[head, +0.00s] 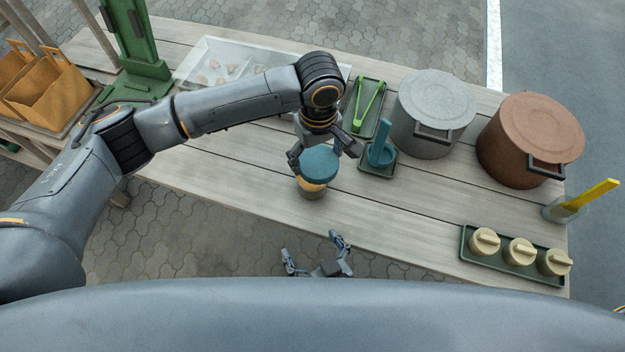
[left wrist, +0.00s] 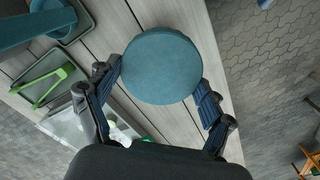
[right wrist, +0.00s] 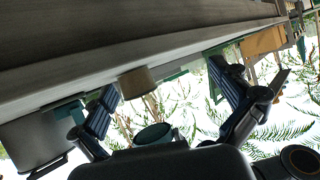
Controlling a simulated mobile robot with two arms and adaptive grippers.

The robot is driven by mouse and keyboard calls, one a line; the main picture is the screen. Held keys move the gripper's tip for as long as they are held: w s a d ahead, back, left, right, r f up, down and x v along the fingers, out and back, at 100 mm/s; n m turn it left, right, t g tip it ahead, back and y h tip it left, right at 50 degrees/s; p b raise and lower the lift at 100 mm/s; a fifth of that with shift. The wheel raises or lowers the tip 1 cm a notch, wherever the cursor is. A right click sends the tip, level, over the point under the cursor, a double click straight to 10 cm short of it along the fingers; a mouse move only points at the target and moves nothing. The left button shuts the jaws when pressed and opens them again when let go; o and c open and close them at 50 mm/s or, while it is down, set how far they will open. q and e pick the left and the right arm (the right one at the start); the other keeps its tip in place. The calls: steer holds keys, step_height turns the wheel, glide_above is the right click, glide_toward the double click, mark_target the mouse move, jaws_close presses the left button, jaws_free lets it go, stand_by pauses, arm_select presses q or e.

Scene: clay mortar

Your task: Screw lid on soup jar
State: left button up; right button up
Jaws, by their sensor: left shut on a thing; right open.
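My left gripper (head: 322,157) is shut on the round teal lid (head: 320,166). In the left wrist view the lid (left wrist: 162,65) sits between the two fingers and hides the jar. The soup jar (head: 312,192) stands on the table under the lid, with a yellowish top partly showing. In the upside-down right wrist view the jar (right wrist: 136,82) is brownish, and a gap separates it from the lid (right wrist: 154,133). My right gripper (head: 313,250) is open and empty, off the table's near edge, short of the jar.
A tray (head: 500,267) of lidded cream jars lies near right. The table front between is clear.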

arm_select(q)
steer(key=shift+w+a+r+n+p, duration=0.6)
steer(key=shift+w+a+r+p, duration=0.1)
steer(key=shift+w+r+p, duration=0.15)
arm_select(e)
steer(key=shift+t+h, duration=0.6)
steer(key=shift+t, duration=0.2)
steer(key=w+d+r, duration=0.1)
steer(key=w+r, duration=0.1)
steer(key=w+d+r, duration=0.3)
steer(key=r, duration=0.1)
steer(key=shift+w+d, duration=0.2)
steer(key=shift+w, duration=0.2)
steer(key=shift+w+f, duration=0.1)
steer(key=shift+w, duration=0.05)
steer(key=x, duration=1.1)
steer(key=shift+w+a+f, duration=0.15)
steer(key=shift+w+a, duration=0.05)
steer(key=shift+w, duration=0.1)
steer(key=c, duration=1.8)
arm_select(q)
steer(key=shift+f, duration=2.5)
arm_select(e)
steer(key=shift+s, duration=0.1)
arm_select(q)
steer(key=shift+f, duration=0.1)
arm_select(e)
steer(key=shift+f, duration=0.1)
